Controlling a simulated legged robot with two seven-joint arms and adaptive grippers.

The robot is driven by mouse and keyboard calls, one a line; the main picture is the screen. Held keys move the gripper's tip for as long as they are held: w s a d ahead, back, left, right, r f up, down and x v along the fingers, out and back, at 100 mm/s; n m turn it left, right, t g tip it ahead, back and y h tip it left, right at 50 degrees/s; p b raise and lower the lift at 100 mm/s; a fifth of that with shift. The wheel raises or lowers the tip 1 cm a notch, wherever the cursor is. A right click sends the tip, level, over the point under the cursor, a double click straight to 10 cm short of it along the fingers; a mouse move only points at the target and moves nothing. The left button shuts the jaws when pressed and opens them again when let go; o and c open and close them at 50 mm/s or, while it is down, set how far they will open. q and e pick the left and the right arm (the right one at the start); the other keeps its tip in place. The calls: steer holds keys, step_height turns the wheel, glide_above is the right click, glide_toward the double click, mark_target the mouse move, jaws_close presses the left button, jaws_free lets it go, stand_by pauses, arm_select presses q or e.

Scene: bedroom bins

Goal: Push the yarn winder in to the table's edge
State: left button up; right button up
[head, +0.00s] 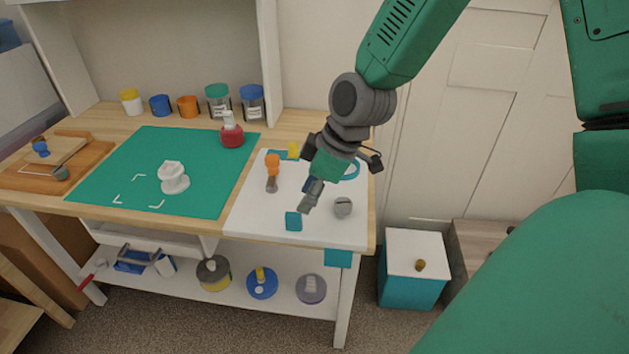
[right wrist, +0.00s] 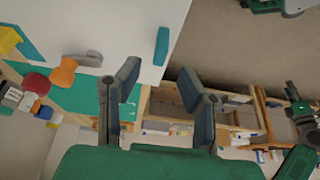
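A white rounded object on a flat base, which looks like the yarn winder (head: 173,178), stands on the green mat (head: 110,172). White corner marks lie on the mat in front of it, toward the table's front edge. My right gripper (head: 311,193) is over the white board, well to the right of the winder and apart from it. In the right wrist view the right gripper (right wrist: 160,84) has its two fingers apart with nothing between them. The winder is not clearly visible in that view.
A red bottle (head: 232,133) stands at the mat's back right. Several jars line the back. A wooden tray (head: 88,152) is at left.

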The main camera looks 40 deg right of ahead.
steer(key=shift+v, duration=1.9)
